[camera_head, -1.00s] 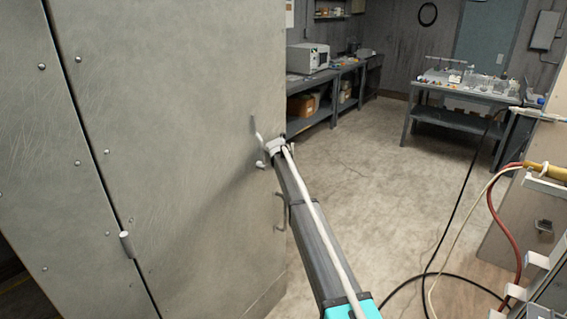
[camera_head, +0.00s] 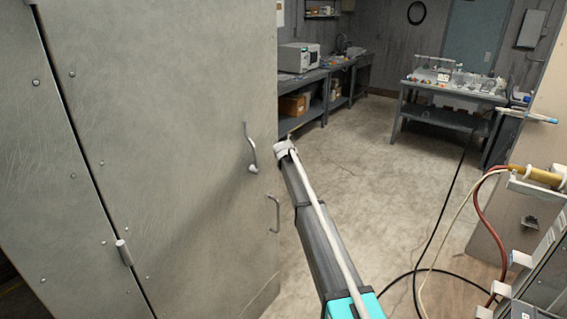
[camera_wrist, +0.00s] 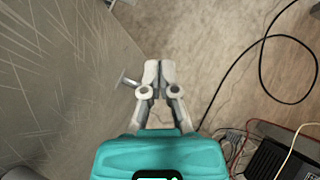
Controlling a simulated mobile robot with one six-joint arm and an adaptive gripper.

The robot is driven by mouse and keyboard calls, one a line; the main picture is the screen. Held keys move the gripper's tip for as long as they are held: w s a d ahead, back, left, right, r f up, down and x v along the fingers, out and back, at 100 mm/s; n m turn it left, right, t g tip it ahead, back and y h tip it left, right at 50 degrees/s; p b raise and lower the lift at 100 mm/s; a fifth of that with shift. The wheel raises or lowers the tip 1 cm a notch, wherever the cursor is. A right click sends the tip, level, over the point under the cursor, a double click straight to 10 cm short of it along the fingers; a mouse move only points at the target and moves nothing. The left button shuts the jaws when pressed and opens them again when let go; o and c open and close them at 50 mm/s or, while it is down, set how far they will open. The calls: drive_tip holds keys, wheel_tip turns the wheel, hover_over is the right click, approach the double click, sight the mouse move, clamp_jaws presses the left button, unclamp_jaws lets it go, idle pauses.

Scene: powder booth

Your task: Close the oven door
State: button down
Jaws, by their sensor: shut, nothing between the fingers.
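The oven door (camera_head: 180,130) is a large scratched grey metal panel filling the left of the head view, with a hinge (camera_head: 123,252) low on its left seam. A bent metal handle (camera_head: 250,150) stands out near its right edge. How far the door stands open cannot be told. My gripper (camera_wrist: 153,68) is shut and empty in the wrist view, with the door surface on its left. A metal handle (camera_wrist: 128,78) projects toward the fingers there; contact is unclear. In the head view the fingers are largely hidden at the arm's end, just right of the door edge.
A second handle (camera_head: 274,213) sits lower at the door's right edge. Black cables (camera_head: 440,225) lie across the floor on the right. A bench with small items (camera_head: 450,85) and a side bench with a white appliance (camera_head: 299,57) stand farther back. Floor between is mostly clear.

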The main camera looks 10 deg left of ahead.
drive_tip(key=shift+s+d+r+p, duration=0.3)
drive_tip(key=shift+d+r+p, duration=0.2)
drive_tip(key=shift+d+r, duration=0.1)
drive_tip(key=shift+s+d+r+p, duration=0.25)
drive_tip(key=shift+d+r+p, duration=0.3)
drive_tip(key=shift+r, duration=0.1)
drive_tip(key=shift+s+d+r+p, duration=0.3)
drive_tip(key=shift+d+r+p, duration=0.2)
drive_tip(key=shift+d+r, duration=0.1)
drive_tip(key=s+d+f+m+g+h+b, duration=0.1)
drive_tip(key=s+d+f+m+g, duration=0.15)
drive_tip(key=s+d+m, duration=0.95)
drive_tip(key=s+d+f+m+g+b, duration=0.2)
drive_tip(key=s+d+f+m, duration=0.35)
drive_tip(key=s, duration=0.95)
drive_tip(key=s+d+m+g, duration=0.1)
drive_tip(key=s+d+m, duration=0.2)
drive_tip(key=s+m, duration=0.3)
drive_tip(key=s+d+f+m+g+b, duration=0.1)
drive_tip(key=s+d+m, duration=0.3)
drive_tip(key=s, duration=0.9)
drive_tip(key=s+d+f+m+g+y+b, duration=0.1)
drive_tip(key=s+d+m+g, duration=0.1)
drive_tip(key=s+m, duration=0.6)
drive_tip(key=shift+s+d+f+m, duration=0.2)
drive_tip(key=shift+s+d+m, duration=0.15)
drive_tip(key=shift+s+d, duration=0.4)
drive_tip(key=shift+w+g, duration=0.15)
drive_tip(key=shift+g, duration=0.1)
